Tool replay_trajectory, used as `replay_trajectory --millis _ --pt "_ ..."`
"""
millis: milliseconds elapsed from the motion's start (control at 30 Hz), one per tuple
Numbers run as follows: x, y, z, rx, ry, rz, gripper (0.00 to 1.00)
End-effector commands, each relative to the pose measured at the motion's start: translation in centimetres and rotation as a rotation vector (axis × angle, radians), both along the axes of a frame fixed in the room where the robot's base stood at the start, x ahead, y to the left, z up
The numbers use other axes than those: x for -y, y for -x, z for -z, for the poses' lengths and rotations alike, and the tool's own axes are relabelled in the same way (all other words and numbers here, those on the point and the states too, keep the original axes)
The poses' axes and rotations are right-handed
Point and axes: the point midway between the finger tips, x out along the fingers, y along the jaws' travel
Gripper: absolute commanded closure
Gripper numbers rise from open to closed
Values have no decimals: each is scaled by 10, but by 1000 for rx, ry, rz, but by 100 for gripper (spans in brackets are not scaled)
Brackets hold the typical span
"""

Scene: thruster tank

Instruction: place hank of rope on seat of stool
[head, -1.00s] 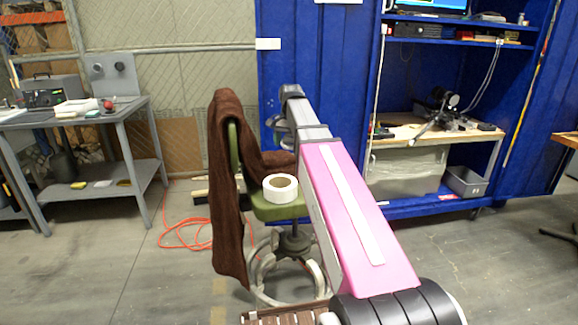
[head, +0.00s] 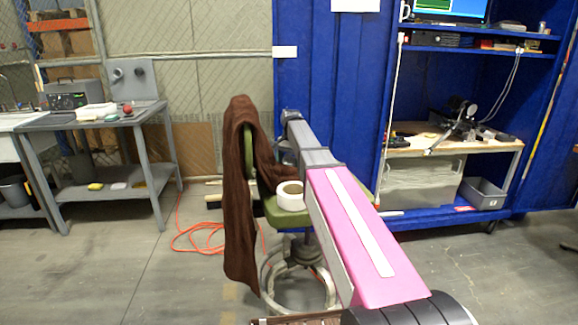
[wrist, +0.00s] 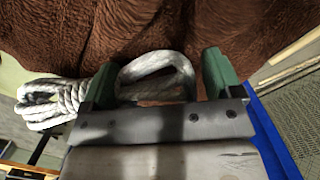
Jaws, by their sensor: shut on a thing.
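The stool has an olive-green seat (head: 294,218) and a round grey base in the head view. A dark brown cloth (head: 240,200) hangs over its backrest and also fills the upper part of the wrist view (wrist: 160,25). My gripper (wrist: 158,74), with green fingers, is shut on the hank of rope in the wrist view. The off-white rope (wrist: 48,103) bulges out left of the fingers and loops between them. In the head view my arm hides most of the gripper and rope.
A grey workbench (head: 105,118) stands at left. A blue cabinet (head: 330,90) with shelves and a grey bin (head: 483,192) is behind and to the right. An orange cable (head: 195,238) lies on the floor left of the stool. Open floor lies at the lower left.

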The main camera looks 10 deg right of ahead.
Motion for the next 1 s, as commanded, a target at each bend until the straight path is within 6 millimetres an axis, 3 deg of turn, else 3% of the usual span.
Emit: replay_trajectory --millis 133,533,667,733,767,967,1000 --pt "0 1 19 -2 1 0 49" --pt "0 0 24 0 0 -1 49" --pt "0 0 28 1 -1 -1 60" --pt "0 0 30 -1 -1 -1 60" --pt "0 0 31 -1 -1 -1 66" --pt "0 1 36 -4 0 -1 66" --pt "0 1 37 -4 -1 -1 8"
